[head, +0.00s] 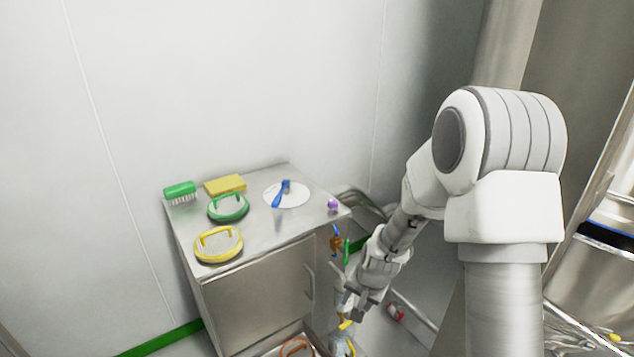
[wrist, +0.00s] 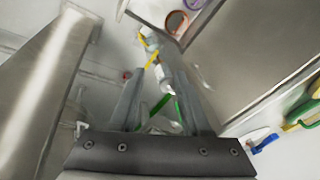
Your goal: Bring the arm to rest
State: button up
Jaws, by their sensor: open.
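My arm reaches down from the right in the head view, bent at the elbow. My gripper (head: 352,306) points down beside the right front corner of the steel cabinet (head: 262,287). In the wrist view my gripper (wrist: 155,88) shows two fingers apart with nothing held between them. Beyond the fingertips are a yellow item (wrist: 152,60) and pale objects lower down; I cannot tell what these are.
On the cabinet top lie a green brush (head: 180,192), a yellow sponge (head: 225,184), a green-rimmed lid (head: 228,208), a yellow-rimmed lid (head: 218,246), a white disc (head: 298,196) with a blue tool (head: 282,190), and a purple knob (head: 333,205). Coloured items hang at its right side.

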notch_tip(320, 180, up, 13)
jog(key=s+d+n+p, duration=0.1)
jog(key=s+n+p, duration=0.1)
jog(key=s, duration=0.1)
jog(key=s+d+r+n+t+p, duration=0.1)
jog(key=s+d+r+p, duration=0.1)
jog(key=s+r, duration=0.8)
jog(key=s+d+r+n+t+h+p, duration=0.1)
jog(key=s+d+r+n+p, duration=0.1)
jog(key=s+r, duration=0.8)
notch_tip(320, 180, up, 2)
jog(key=shift+s+r+n, duration=0.15)
jog(key=shift+n, duration=0.15)
